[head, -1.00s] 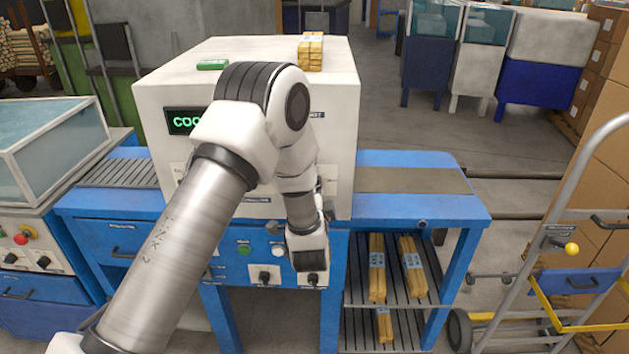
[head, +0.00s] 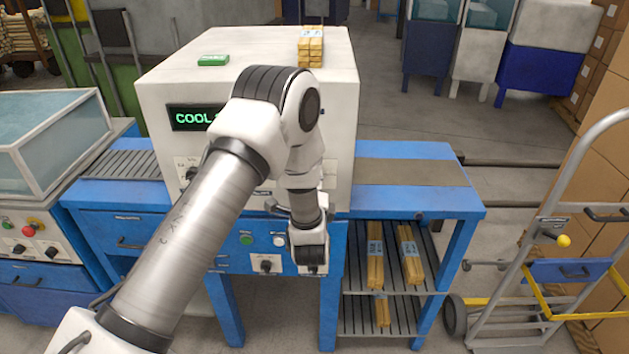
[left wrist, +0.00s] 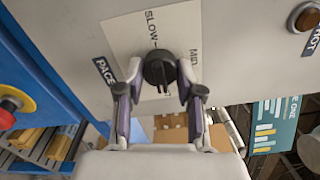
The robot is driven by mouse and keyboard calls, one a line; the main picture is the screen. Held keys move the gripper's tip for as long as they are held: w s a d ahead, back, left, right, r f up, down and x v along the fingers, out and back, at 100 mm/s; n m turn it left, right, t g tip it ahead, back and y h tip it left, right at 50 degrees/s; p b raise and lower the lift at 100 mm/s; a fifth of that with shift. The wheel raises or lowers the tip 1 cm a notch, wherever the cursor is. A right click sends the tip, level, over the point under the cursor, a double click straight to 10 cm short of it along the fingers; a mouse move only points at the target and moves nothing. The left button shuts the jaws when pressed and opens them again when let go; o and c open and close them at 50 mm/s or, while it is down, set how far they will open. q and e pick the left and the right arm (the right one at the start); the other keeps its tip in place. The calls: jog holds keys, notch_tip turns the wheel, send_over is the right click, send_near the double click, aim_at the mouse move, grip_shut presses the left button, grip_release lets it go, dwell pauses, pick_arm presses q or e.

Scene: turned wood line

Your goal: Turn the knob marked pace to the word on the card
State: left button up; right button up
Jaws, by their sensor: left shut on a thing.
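The pace knob (left wrist: 158,70) is black and round, on a pale plate (left wrist: 125,33) on the machine's white front in the left wrist view. A blue label (left wrist: 105,71) beside it reads PACE. The words SLOW and MID show sideways on the plate; other words are hidden, and I cannot make out the pointer clearly. My left gripper (left wrist: 159,84) is shut on the knob, one finger on each side. In the head view my left arm hides the gripper and knob. I cannot pick out the card with the word. My right gripper is not in view.
The white machine (head: 250,50) stands on a blue bench (head: 420,200); its display (head: 195,117) starts with COOL. A green box (head: 213,60) and a wood bundle (head: 311,46) lie on top. A hand truck (head: 545,225) stands at right. A brown button (left wrist: 304,17) sits near the knob.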

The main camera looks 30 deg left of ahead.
pick_arm(q)
jog(key=o, duration=1.1)
jog(key=shift+o, duration=0.2)
jog(key=v, duration=1.2)
